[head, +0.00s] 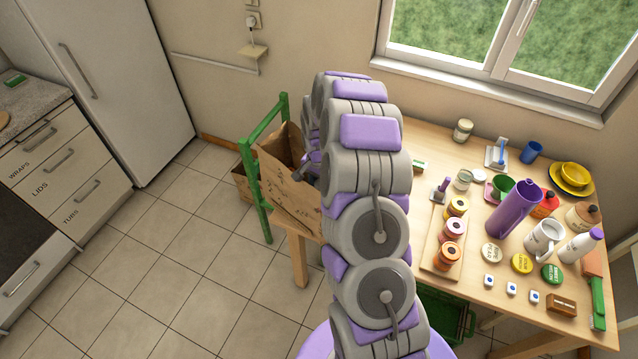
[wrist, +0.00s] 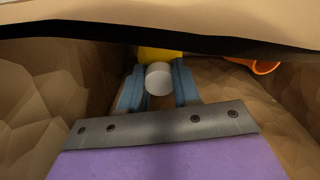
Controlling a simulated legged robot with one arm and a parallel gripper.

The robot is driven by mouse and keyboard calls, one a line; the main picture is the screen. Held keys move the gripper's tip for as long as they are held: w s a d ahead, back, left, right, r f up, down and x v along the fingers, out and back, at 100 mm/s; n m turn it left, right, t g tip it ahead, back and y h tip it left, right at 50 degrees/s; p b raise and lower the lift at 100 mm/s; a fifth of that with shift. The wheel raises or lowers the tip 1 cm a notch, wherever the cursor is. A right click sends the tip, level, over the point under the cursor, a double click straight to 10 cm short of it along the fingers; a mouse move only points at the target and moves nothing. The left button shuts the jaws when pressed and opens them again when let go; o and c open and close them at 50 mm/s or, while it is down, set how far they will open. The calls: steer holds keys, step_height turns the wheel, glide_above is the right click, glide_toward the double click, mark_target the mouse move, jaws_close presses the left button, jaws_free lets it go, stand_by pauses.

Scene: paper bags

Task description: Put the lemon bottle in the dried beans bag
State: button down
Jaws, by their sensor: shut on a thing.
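In the wrist view, my gripper (wrist: 158,84) has its two blue fingers closed on a yellow bottle with a white cap (wrist: 159,79), which looks like the lemon bottle. Creased brown paper walls surround the gripper on both sides, so the gripper and bottle are inside a paper bag (wrist: 30,120). In the head view, a brown paper bag (head: 290,200) stands at the left end of the table, and my arm reaches down into it. The bottle and most of my gripper are hidden there. I cannot read a dried beans label on this bag.
An orange rounded thing (wrist: 262,67) lies in the bag beside the bottle. A bag rim crosses the top of the wrist view. The wooden table (head: 400,290) holds jars, a purple bottle (head: 512,208), mugs and blocks.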

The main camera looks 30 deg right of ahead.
steer(key=shift+d, duration=0.1)
steer(key=c, duration=0.8)
jaws_free()
steer(key=shift+a, duration=0.2)
